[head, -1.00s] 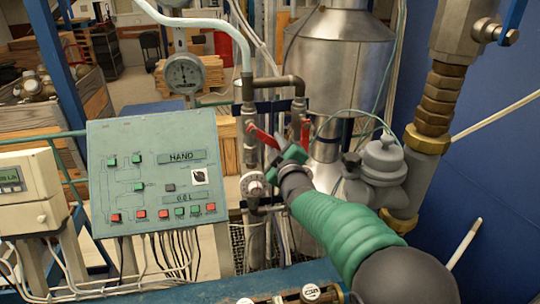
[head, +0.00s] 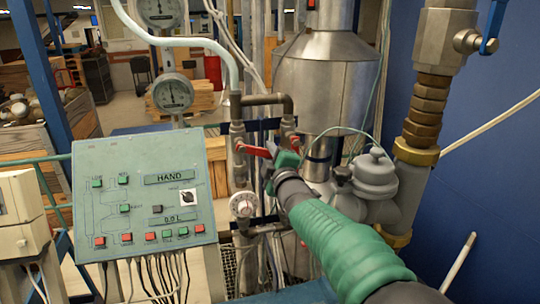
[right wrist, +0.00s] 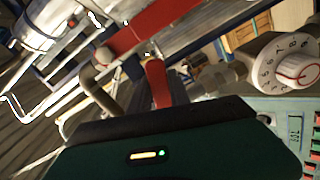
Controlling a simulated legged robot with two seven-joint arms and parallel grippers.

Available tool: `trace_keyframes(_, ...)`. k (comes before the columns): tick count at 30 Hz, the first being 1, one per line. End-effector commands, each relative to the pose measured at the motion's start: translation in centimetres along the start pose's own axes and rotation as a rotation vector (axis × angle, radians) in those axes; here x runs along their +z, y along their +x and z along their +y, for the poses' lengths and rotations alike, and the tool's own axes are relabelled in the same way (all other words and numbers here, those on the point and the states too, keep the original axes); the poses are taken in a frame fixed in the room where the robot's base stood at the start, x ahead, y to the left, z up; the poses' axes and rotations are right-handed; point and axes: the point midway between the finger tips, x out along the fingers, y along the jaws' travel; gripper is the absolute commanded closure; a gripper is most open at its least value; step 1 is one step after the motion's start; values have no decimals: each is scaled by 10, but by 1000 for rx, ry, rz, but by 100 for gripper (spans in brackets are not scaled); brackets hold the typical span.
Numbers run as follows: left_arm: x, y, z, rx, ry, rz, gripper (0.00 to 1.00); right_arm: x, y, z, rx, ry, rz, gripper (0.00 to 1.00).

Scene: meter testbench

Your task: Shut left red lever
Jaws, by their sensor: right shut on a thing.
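The left red lever (head: 254,150) is on the left vertical pipe, just right of the grey-green panel. It runs nearly level to the right, tilted slightly down. My right gripper (head: 279,160), with green fingers, is shut on its free end. The right red lever (head: 293,143) stands close behind the gripper and is partly hidden. In the right wrist view, a red strip (right wrist: 157,84) reaches down to the dark gripper edge (right wrist: 165,125), and a wider red bar (right wrist: 152,29) crosses above it. The fingertips are hidden there. My left gripper is out of view.
A white dial (head: 243,204) sits below the left lever. The control panel (head: 145,195) stands left, and two gauges (head: 173,92) above it. A metal tank (head: 325,95) is behind, and a grey valve body (head: 375,178) and brass pipe (head: 428,100) are close on the right.

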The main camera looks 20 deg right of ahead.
Motion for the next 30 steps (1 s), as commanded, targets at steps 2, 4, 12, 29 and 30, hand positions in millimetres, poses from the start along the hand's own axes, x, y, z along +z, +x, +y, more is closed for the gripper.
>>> trace_keyframes(2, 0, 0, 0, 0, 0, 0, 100, -1, 0, -3, -6, -5, 1, 100)
trace_keyframes(4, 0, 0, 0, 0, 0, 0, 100, -1, 0, -3, -6, -5, 1, 76)
trace_keyframes(12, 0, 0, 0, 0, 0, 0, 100, 0, 0, -2, -3, -1, 0, 55)
trace_keyframes(29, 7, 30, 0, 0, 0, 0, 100, -1, -64, -4, -1, 2, 2, 55)
trace_keyframes(30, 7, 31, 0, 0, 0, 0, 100, -1, -69, -4, -3, 0, 1, 55)
